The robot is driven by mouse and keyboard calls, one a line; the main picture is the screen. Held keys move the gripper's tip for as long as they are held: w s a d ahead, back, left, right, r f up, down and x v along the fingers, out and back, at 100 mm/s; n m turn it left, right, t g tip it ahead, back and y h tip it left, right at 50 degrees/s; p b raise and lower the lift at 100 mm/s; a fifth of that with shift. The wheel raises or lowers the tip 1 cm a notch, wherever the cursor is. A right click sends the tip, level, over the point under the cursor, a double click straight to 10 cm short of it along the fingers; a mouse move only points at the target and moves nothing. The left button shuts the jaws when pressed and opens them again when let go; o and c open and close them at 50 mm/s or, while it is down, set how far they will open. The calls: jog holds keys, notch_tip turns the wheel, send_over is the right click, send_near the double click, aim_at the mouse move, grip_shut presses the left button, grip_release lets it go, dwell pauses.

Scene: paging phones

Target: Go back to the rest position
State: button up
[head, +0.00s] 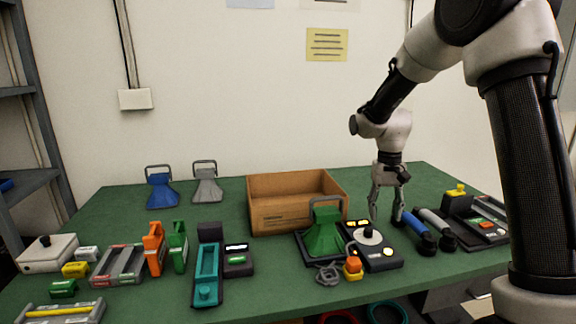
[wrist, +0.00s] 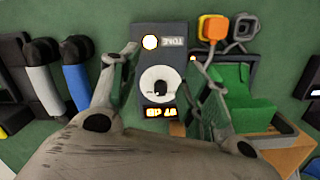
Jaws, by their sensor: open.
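My gripper (head: 387,203) is open and empty, fingers pointing down, over the right half of the green table (head: 220,215). In the wrist view my gripper (wrist: 160,75) has its two fingers spread on either side of a black box with a round white dial (wrist: 160,85). This dial box (head: 367,240) has lit yellow displays and a dark knob. In the wrist view its display is lit. I cannot tell exactly how high the fingertips are above it.
A green handled block (head: 324,232) stands left of the dial box, before a cardboard box (head: 285,215). Blue (head: 418,232) and grey (head: 438,228) handsets lie to the right. An orange-topped button (head: 353,266) is in front. Blue (head: 161,190) and grey (head: 207,186) handled blocks stand at the back left.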

jog(key=s+d+r+t, duration=0.2)
jog(key=s+r, duration=0.3)
jog(key=s, duration=0.4)
jog(key=s+d+r+n+t, duration=0.1)
jog(key=s+d+r, duration=0.1)
jog(key=s+r, duration=0.3)
jog(key=s+d+r+t, duration=0.2)
jog(key=s+d+r, duration=0.1)
jog(key=s, duration=1.1)
jog(key=shift+r+n+t, duration=0.3)
jog(key=shift+r, duration=0.6)
jog(key=shift+a, duration=0.1)
